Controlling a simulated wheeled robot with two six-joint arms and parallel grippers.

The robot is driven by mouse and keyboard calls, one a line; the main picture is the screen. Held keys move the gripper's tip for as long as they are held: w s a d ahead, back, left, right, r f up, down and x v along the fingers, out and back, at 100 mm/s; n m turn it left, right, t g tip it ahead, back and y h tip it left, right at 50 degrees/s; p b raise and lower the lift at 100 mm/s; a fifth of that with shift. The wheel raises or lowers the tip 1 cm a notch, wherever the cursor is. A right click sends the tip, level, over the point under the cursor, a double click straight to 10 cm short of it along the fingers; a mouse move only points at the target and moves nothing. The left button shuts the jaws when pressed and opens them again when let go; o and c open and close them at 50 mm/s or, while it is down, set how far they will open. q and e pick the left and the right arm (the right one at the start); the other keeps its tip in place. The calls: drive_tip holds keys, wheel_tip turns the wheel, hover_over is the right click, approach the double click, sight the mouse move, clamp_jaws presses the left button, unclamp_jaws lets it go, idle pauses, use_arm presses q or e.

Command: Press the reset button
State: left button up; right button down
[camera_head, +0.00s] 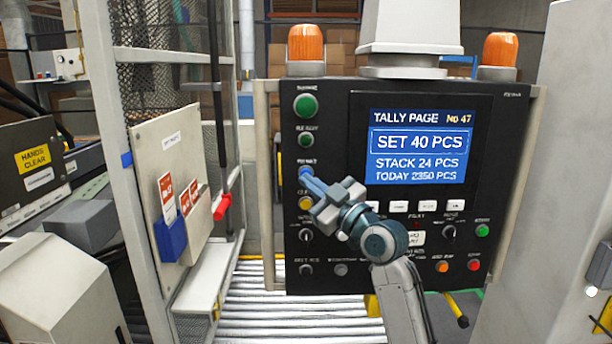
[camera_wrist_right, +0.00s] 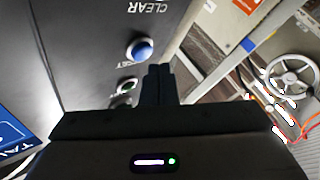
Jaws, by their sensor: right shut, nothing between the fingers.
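The blue reset button (camera_head: 305,171) sits in the left column of the black control panel (camera_head: 335,105), between a green button above and a yellow one below. In the right wrist view the blue button (camera_wrist_right: 140,48) shows whole, with a partly hidden label ending in "SET" beside it. My right gripper (camera_head: 310,184) is shut and empty, with its tips at the blue button in the head view. In the right wrist view the shut fingers (camera_wrist_right: 159,70) appear just right of the button, with a visible gap in the picture. Contact cannot be made out. My left gripper is out of view.
A green button (camera_wrist_right: 128,85) and a yellow button (camera_head: 306,203) are close neighbours. The lit tally screen (camera_head: 420,147) is right of them. A mesh guard frame (camera_head: 150,55) and roller conveyor (camera_head: 275,315) lie left and below.

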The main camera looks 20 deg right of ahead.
drive_tip(key=shift+w+d+b, duration=0.1)
drive_tip(key=shift+w+b, duration=0.2)
drive_tip(key=shift+w, duration=0.15)
drive_tip(key=shift+w+d+b, duration=0.1)
drive_tip(key=shift+w+b, duration=0.2)
drive_tip(key=shift+w, duration=0.05)
idle(0.6)
drive_tip(key=shift+s, duration=0.1)
drive_tip(key=shift+s+a, duration=0.2)
drive_tip(key=shift+s, duration=0.5)
drive_tip(key=s, duration=0.2)
drive_tip(key=s+a+p, duration=0.1)
drive_tip(key=s, duration=0.1)
drive_tip(key=shift+s+a, duration=0.2)
drive_tip(key=shift+s, duration=0.2)
idle(0.6)
